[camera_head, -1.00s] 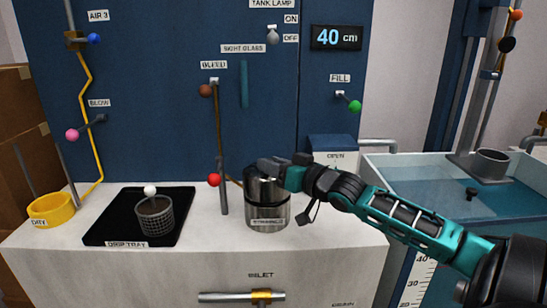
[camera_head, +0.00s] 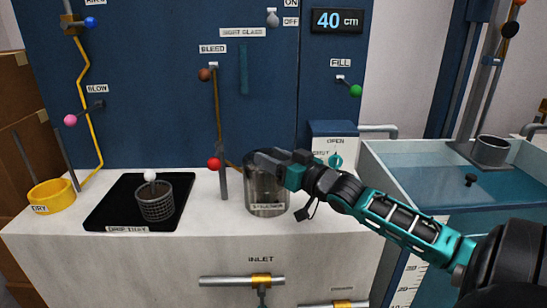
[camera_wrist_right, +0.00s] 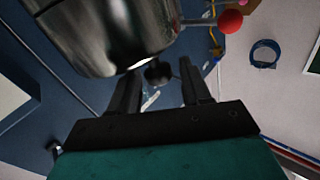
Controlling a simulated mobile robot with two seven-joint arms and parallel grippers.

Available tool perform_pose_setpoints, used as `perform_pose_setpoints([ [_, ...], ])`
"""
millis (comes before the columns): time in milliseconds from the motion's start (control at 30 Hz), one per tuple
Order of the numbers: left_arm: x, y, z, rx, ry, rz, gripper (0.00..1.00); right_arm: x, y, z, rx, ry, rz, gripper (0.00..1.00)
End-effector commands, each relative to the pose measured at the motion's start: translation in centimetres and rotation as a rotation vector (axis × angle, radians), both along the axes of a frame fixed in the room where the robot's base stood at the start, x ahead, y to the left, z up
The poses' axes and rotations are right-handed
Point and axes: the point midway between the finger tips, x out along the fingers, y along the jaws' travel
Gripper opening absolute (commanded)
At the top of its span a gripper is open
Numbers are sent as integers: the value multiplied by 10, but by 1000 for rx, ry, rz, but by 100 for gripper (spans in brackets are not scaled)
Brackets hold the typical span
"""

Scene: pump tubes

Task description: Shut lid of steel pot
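The steel pot (camera_head: 266,192), a shiny cylinder with a label at its foot, stands on the white counter right of the red-knobbed post. It fills the top of the right wrist view (camera_wrist_right: 105,30), close to the fingers. My right gripper (camera_head: 262,158) reaches in from the right at the pot's upper rim and covers part of its top. In the wrist view its two fingers (camera_wrist_right: 160,88) are apart, with a small dark round knob (camera_wrist_right: 158,72) showing between them. I cannot tell whether they touch it. The lid's position is unclear. My left gripper is not in view.
The post with a red knob (camera_head: 214,164) stands just left of the pot. A black drip tray (camera_head: 105,210) with a mesh basket (camera_head: 155,203) and a yellow bowl (camera_head: 50,196) are farther left. A water tank (camera_head: 425,180) is at right.

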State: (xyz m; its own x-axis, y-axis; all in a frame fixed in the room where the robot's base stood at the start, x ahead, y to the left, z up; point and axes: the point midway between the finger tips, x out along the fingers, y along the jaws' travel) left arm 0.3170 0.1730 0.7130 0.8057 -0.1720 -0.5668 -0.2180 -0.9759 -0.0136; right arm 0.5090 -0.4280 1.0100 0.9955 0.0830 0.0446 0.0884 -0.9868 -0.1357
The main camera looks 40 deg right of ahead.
Motion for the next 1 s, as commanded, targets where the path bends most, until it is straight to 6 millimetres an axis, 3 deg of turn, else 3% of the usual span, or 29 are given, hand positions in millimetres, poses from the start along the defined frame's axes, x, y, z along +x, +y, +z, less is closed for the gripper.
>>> perform_pose_setpoints([
  [100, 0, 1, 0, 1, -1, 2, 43, 0, -1, 1, 0, -1, -1, 58],
  [467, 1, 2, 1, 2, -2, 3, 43, -5, -2, 0, 1, 0, -3, 58],
  [1000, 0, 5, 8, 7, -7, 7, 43, -70, -7, -3, 3, 4, -2, 58],
])
